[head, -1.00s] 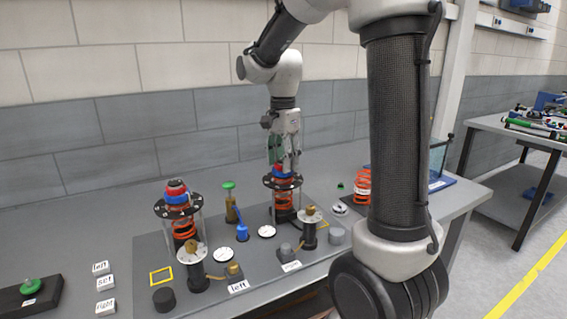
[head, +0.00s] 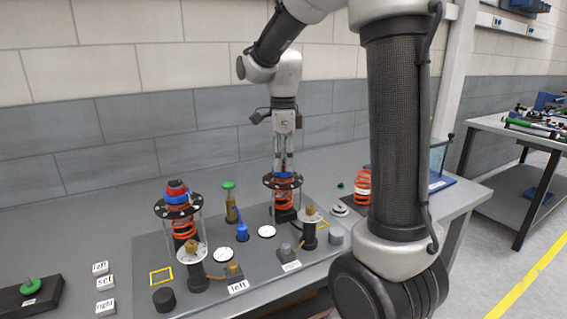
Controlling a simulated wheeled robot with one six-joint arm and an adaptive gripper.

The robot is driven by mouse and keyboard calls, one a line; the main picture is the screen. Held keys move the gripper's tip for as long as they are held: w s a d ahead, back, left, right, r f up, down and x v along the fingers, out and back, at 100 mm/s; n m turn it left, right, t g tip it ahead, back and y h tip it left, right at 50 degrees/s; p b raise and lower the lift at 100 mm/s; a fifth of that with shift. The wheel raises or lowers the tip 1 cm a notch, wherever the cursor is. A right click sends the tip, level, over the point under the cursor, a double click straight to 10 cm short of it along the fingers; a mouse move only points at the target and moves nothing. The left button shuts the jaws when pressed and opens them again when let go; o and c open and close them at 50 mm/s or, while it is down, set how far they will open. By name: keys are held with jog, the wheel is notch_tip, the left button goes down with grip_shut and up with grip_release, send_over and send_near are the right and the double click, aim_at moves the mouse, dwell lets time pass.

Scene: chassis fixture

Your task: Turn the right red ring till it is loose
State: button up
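My gripper (head: 283,168) points straight down over the right spring stand, with its fingertips at the top of the stand. A blue ring (head: 285,176) shows just below the fingertips, above the black top plate (head: 270,181). An orange spring (head: 285,192) is under that plate. The left stand carries its own red ring (head: 176,186) on a blue ring (head: 176,198), uncovered.
Brass-topped posts (head: 309,226) and (head: 193,262), white dials (head: 266,231) and a blue-handled part (head: 242,232) stand on the grey board. A loose orange spring (head: 362,187) is to the right.

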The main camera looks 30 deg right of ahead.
jog(key=shift+c, duration=1)
jog(key=n, duration=1.2)
jog(key=shift+n, duration=0.3)
jog(key=n, duration=0.4)
jog(key=shift+n, duration=0.3)
jog(key=o, duration=0.8)
jog(key=shift+r, duration=0.1)
